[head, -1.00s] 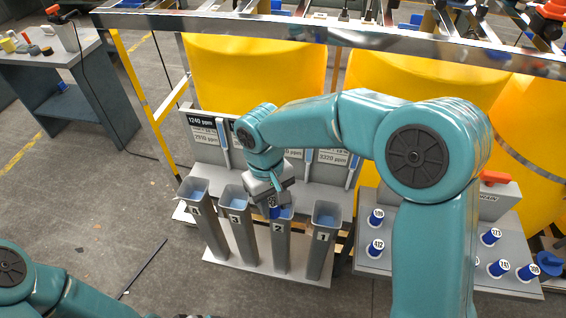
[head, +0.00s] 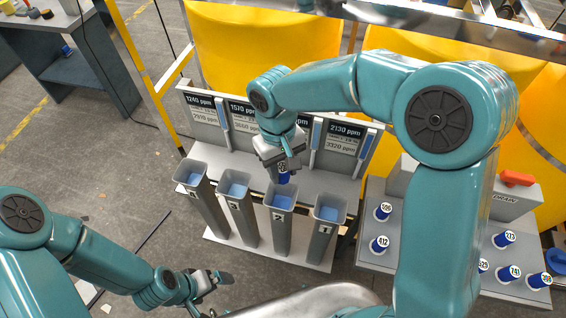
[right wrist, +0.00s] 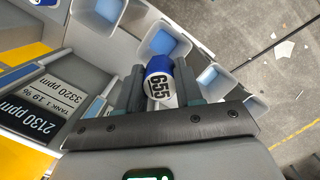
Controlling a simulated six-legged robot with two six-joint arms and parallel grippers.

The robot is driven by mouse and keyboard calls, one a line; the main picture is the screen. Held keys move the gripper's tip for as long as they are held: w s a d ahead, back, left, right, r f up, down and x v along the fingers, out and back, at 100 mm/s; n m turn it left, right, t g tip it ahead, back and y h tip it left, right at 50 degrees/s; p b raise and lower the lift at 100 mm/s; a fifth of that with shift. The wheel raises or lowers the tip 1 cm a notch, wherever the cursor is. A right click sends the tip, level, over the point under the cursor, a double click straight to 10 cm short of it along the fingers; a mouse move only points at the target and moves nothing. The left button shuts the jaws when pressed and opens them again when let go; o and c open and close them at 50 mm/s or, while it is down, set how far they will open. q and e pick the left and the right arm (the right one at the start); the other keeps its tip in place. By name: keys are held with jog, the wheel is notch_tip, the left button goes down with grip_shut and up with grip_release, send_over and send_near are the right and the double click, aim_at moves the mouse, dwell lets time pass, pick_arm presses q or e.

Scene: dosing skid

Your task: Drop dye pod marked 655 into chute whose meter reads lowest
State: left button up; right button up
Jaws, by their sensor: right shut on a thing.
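My right gripper (head: 281,165) is shut on a blue and white pod (head: 284,178); its label reads 655 in the right wrist view (right wrist: 159,86). The pod appears at the back of chute 2 (head: 280,238); its height over the rim is unclear. Chute 1 (head: 320,245) is to the right, chute 3 (head: 243,222) and chute 4 (head: 206,210) to the left. Top meter readings are 1240 ppm (head: 199,101) at far left, apparently 1570 ppm (head: 241,108) beside it, and 2130 ppm (head: 347,130) at right. My arm covers most of another. My left gripper (head: 215,280) is low at left.
Several other pods, including 106 (head: 383,211) and 412 (head: 379,244), stand on a grey rack (head: 380,262) at right beside a box marked DRAIN (head: 510,200). Yellow tanks (head: 262,45) stand behind the meters. A side table (head: 75,65) is at far left. Floor at left is mostly clear.

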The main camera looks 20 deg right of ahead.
aim_at(281, 177)
notch_tip(281, 177, down, 10)
jog(key=b, duration=0.7)
jog(key=shift+a+f, duration=0.1)
jog(key=shift+a, duration=0.05)
jog(key=o, duration=1)
jog(key=shift+o, duration=0.2)
jog(key=shift+o, duration=0.4)
notch_tip(281, 177, up, 7)
jog(key=p, duration=0.5)
